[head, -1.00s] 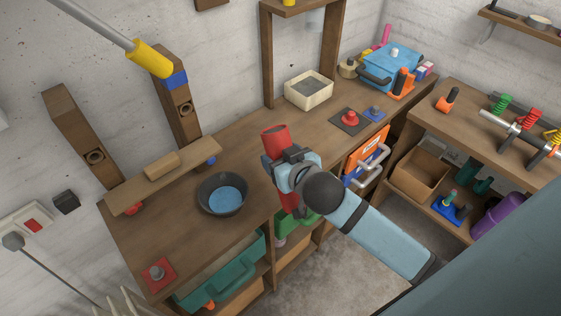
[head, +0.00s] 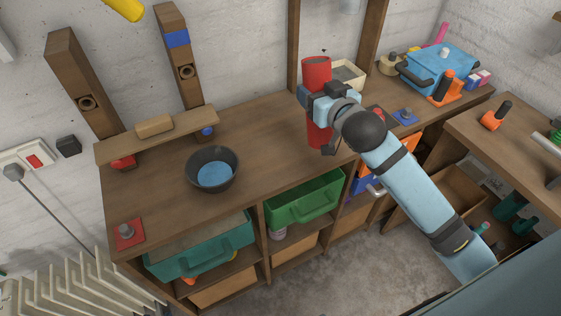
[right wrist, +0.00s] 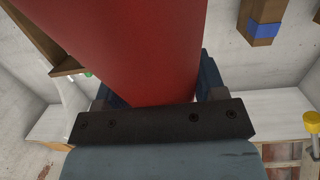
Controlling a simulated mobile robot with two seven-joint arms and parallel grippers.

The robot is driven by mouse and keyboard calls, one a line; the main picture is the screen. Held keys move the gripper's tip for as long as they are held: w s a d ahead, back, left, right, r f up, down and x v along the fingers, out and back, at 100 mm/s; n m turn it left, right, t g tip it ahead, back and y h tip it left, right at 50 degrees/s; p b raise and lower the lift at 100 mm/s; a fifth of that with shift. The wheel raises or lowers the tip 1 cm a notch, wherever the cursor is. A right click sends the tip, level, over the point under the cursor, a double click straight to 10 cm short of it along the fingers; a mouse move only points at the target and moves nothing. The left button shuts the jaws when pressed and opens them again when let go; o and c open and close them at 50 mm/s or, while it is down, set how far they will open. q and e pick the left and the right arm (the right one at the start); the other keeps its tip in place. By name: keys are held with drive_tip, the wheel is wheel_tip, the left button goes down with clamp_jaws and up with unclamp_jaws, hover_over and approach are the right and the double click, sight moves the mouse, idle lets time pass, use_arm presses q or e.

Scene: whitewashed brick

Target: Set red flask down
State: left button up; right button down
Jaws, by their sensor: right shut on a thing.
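The red flask (head: 317,72) is upright in the head view, and my right gripper (head: 318,100) is shut around its middle. The lower part of the flask shows below the gripper, in front of the wooden workbench (head: 255,140). I cannot tell whether its base touches the bench top. In the right wrist view the flask (right wrist: 135,45) fills the upper middle, between the jaws of my right gripper (right wrist: 150,95). My left gripper is not in view.
A dark bowl (head: 212,170) with a blue inside stands left on the bench. A beige box (head: 346,75) is behind the flask. A blue case (head: 440,65) and a blue-based peg (head: 405,117) are at right. Bench between bowl and flask is clear.

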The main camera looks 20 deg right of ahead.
drive_tip(key=w+d+r+t+b, duration=0.3)
drive_tip(key=w+d+r+b, duration=0.1)
drive_tip(key=d+r+b, duration=0.3)
use_arm(q)
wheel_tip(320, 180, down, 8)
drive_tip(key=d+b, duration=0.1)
drive_tip(key=b, duration=0.1)
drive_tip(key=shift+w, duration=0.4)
use_arm(e)
wheel_tip(320, 180, down, 19)
drive_tip(key=shift+f+t+y, duration=0.15)
drive_tip(key=shift+t+y, duration=0.15)
drive_tip(key=shift+y, duration=0.1)
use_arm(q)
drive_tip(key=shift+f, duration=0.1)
use_arm(e)
drive_tip(key=shift+a, duration=0.15)
drive_tip(key=shift+f, duration=0.2)
drive_tip(key=shift+c, duration=0.9)
unclamp_jaws()
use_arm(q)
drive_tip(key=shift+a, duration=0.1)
